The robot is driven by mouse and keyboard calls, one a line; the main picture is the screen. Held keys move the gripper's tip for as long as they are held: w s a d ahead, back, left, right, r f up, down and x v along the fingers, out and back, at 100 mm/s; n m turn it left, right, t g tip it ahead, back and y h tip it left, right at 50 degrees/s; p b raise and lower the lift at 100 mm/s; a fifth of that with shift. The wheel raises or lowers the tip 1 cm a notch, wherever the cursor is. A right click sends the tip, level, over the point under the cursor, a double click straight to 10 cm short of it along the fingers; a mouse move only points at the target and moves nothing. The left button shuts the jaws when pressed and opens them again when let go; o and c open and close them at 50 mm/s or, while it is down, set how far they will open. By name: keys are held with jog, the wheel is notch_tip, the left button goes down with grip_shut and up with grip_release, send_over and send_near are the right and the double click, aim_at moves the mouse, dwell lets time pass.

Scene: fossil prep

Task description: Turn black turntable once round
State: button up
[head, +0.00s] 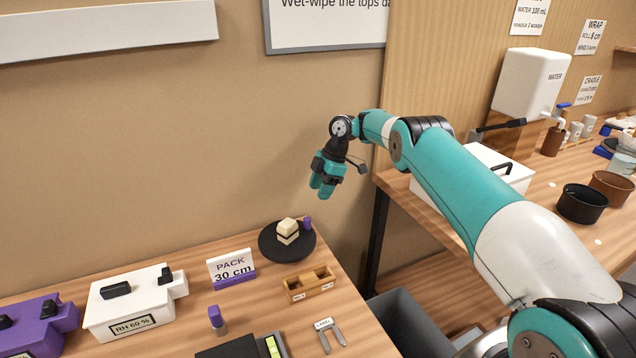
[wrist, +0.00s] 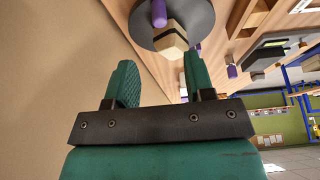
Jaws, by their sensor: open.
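The black turntable (head: 270,245) is a flat round disc at the back right corner of the left table. A cream block with a dark band (head: 287,231) sits on it. A purple peg (head: 307,222) stands at its right back edge. In the wrist view the turntable (wrist: 205,18) is beyond the fingers, with the block (wrist: 171,40) and the peg (wrist: 159,12) on it. My gripper (head: 322,190) hangs in the air above and to the right of the turntable, apart from it. In the wrist view my gripper (wrist: 158,80) is open and empty.
A wooden holder (head: 309,284) lies in front of the turntable, and a "PACK 30 cm" sign (head: 231,268) stands to its left. A white box (head: 120,302) and purple-capped vial (head: 217,320) are further left. The wall (head: 180,150) rises close behind.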

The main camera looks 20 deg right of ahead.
aim_at(307, 232)
jog(key=shift+d+r+p, duration=0.15)
jog(key=shift+r+p, duration=0.15)
jog(key=shift+r, duration=0.05)
jog(key=shift+f, duration=0.1)
